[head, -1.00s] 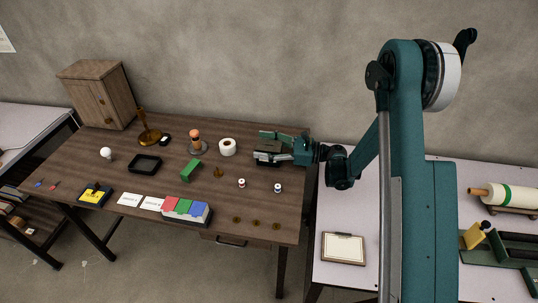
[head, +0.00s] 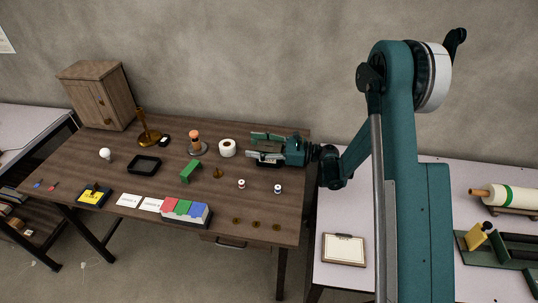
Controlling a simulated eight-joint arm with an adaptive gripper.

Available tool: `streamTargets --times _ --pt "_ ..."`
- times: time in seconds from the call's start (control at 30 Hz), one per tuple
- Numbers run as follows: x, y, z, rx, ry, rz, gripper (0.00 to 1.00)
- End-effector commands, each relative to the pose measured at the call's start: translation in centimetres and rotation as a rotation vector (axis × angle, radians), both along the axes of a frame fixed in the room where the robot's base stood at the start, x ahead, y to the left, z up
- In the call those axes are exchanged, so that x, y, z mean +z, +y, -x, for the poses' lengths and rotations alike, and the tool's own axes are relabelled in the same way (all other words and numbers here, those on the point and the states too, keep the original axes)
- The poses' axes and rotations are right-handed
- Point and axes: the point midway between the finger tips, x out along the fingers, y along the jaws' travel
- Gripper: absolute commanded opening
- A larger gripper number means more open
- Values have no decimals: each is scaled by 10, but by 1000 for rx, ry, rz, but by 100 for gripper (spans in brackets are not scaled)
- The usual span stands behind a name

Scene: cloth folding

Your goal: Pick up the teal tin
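I cannot make out a teal tin for certain. My gripper (head: 255,147) is at the back right of the brown table, low over its top, pointing left. Its two fingers are spread apart and no held thing shows between them. The gripper and its teal-green parts hide a patch of table there. A green block-like piece (head: 190,171) stands near the middle of the table, to the left of my gripper and apart from it.
A white roll (head: 227,148) stands just left of my gripper. Two small spools (head: 241,184) (head: 278,189) stand in front. A colored box row (head: 186,211) and several brass discs (head: 256,224) lie near the front edge of the table (head: 120,160). A wooden cabinet (head: 98,95) stands back left.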

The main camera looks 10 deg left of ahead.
Motion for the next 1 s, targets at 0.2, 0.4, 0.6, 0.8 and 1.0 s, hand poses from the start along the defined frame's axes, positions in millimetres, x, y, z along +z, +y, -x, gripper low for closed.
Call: streamTargets --times 0.2,0.4,0.6,0.8,1.0 --pt "0 0 0 0 0 0 29" --pt "0 0 0 0 0 0 28" --pt "5 0 0 0 0 0 28" --pt "22 0 0 0 0 0 28" --pt "50 0 0 0 0 0 28"
